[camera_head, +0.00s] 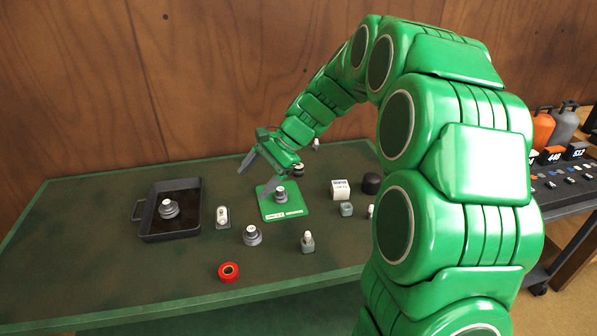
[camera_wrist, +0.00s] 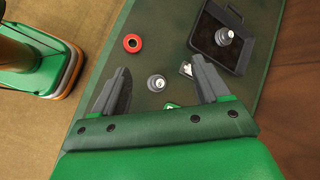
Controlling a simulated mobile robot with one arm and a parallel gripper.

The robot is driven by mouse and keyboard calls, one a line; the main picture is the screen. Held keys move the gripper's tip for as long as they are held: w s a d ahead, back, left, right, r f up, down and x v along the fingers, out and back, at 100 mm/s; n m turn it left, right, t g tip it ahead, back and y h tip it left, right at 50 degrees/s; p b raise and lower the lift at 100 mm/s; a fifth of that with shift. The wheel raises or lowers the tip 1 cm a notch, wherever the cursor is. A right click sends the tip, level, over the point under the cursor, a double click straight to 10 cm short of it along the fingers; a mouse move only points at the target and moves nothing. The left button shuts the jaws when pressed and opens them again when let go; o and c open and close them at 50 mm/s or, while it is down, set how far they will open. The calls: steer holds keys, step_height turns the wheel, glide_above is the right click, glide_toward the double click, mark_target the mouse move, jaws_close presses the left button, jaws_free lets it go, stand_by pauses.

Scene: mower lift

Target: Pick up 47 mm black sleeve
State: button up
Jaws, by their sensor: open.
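A short, plain black cylinder (camera_head: 371,183) stands on the green table at its right side in the head view, beside a white box and close to my arm. It looks like the black sleeve, but no size mark can be read on it. It does not show in the wrist view. My gripper (camera_head: 258,174) is open and empty above the back middle of the table, well to the left of the black cylinder. In the wrist view my gripper (camera_wrist: 160,65) has its two dark fingers wide apart, with a grey stepped part (camera_wrist: 156,83) on the table below and between them.
A black tray (camera_head: 147,223) holding a grey part is at the left. A red ring (camera_head: 229,272) lies near the front edge. A green mat (camera_head: 268,209), a white box (camera_head: 340,190) and several small parts stand in the middle. The left front is clear.

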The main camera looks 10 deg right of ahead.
steer(key=w+d+f+m+t+y, duration=0.2)
steer(key=w+f+m, duration=0.1)
steer(key=w, duration=0.8)
steer(key=m+t+y, duration=0.1)
steer(key=m+t, duration=0.3)
steer(key=m, duration=0.4)
glide_above(302, 167)
steer(key=s+a, duration=0.6)
steer(key=s, duration=0.2)
step_height(302, 167, down, 12)
steer(key=w+d+f+m, duration=0.1)
steer(key=w+d+f, duration=0.1)
steer(key=d+f, duration=0.1)
steer(key=w+d+f+m+t, duration=0.1)
steer(key=d+f+m, duration=0.1)
steer(key=d+f, duration=0.1)
steer(key=w+d+f+m+t, duration=0.1)
steer(key=w+d+f, duration=0.1)
steer(key=d+f, duration=0.1)
steer(key=shift+w+m, duration=0.3)
steer(key=shift+w, duration=0.05)
steer(key=shift+x, duration=1.2)
steer(key=shift+w+x, duration=0.15)
steer(key=shift+x, duration=1.2)
steer(key=shift+w+x, duration=0.2)
steer(key=shift+x, duration=1.1)
steer(key=shift+d+r, duration=0.15)
